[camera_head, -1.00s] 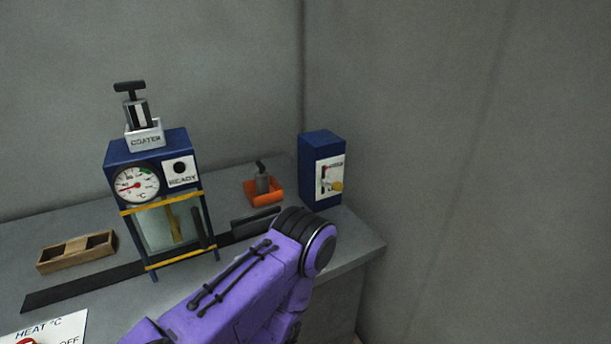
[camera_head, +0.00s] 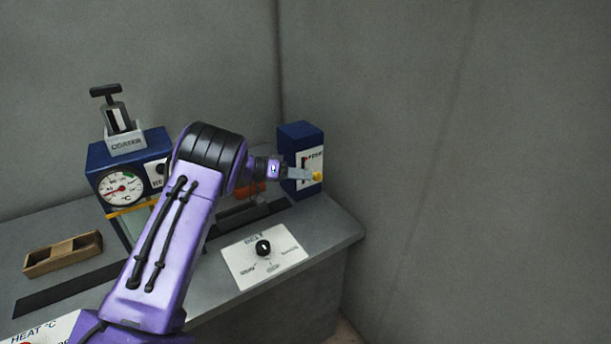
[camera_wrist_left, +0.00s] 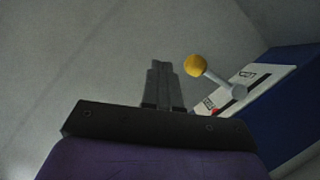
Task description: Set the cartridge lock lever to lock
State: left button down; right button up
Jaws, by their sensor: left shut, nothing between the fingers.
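The lock lever has a yellow ball knob (camera_head: 317,176) and stands out from a white plate on the blue box (camera_head: 300,136) at the back right. In the left wrist view, the lever's yellow knob (camera_wrist_left: 195,65) is right of my fingertips, and its grey rod (camera_wrist_left: 220,84) runs down to the white plate (camera_wrist_left: 258,84). The plate's lettering is too small to read. My left gripper (camera_head: 307,174) is shut and empty, close beside the knob in the head view. In the left wrist view, its fingers (camera_wrist_left: 161,70) are together, with a gap to the knob. My right gripper is not in view.
A dial panel (camera_head: 240,266) lies on the bench (camera_head: 338,232) in front of the box. The coater (camera_head: 98,157) stands left, partly behind my arm, with a wooden tray (camera_head: 62,256) beside it. An orange holder is mostly hidden. Walls close the back and right.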

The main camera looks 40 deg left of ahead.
aim_at(317, 177)
pick_arm(q)
jog(key=s+a+r+g+y, duration=0.2)
jog(key=s+a, duration=0.1)
jog(key=a, duration=0.6)
jog(key=r+p+x, duration=0.1)
jog(key=p+x, duration=0.1)
jog(key=x, duration=0.8)
jog(key=shift+w+d+f, duration=0.2)
jog(key=shift+w+d, duration=0.05)
jog(key=shift+w, duration=0.3)
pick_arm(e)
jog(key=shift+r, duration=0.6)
pick_arm(q)
jog(key=shift+d+t, duration=0.1)
jog(key=shift+t, duration=0.2)
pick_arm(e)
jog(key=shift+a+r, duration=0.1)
